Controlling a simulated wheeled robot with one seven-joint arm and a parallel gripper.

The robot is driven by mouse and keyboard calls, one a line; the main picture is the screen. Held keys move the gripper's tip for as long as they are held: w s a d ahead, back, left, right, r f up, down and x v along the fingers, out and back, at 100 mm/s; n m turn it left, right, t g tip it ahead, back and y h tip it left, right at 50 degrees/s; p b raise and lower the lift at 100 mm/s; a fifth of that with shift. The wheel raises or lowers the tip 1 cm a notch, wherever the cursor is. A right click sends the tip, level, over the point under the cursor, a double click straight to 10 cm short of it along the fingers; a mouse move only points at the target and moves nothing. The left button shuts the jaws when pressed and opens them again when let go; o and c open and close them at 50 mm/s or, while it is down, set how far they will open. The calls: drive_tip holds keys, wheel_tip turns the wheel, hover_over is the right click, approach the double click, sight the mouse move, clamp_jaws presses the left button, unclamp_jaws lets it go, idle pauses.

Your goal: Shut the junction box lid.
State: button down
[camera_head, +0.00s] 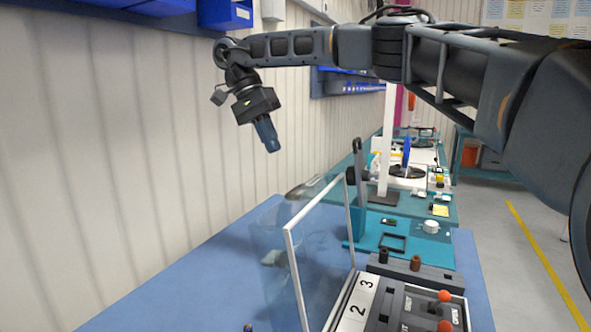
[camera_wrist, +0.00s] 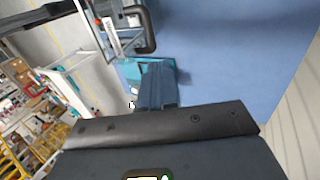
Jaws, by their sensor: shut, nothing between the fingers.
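The junction box lid is a clear panel with a pale frame (camera_head: 292,262), standing open and upright beside the box. The junction box (camera_head: 398,310) is at the bottom right of the head view, with a white strip marked 2 and 3 and orange-knobbed levers. My gripper (camera_head: 271,146) is shut and empty, pointing down in the air above and to the left of the lid, clear of it. In the wrist view my shut fingers (camera_wrist: 157,75) are near a black curved handle (camera_wrist: 147,30) at the upper middle; I cannot tell how it joins the lid.
The blue bench top (camera_head: 215,275) is mostly clear left of the lid. A ribbed white wall (camera_head: 110,150) runs along the left. A teal board (camera_head: 425,247) with small parts lies behind the box. Blue bins (camera_head: 226,14) hang on the wall above.

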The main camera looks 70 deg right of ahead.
drive_tip(key=s+f+p, duration=0.2)
drive_tip(key=s+f, duration=0.4)
drive_tip(key=shift+s+a, duration=0.1)
drive_tip(key=shift+a, duration=0.1)
drive_tip(key=shift+s, duration=0.5)
drive_tip(key=shift+s, duration=0.1)
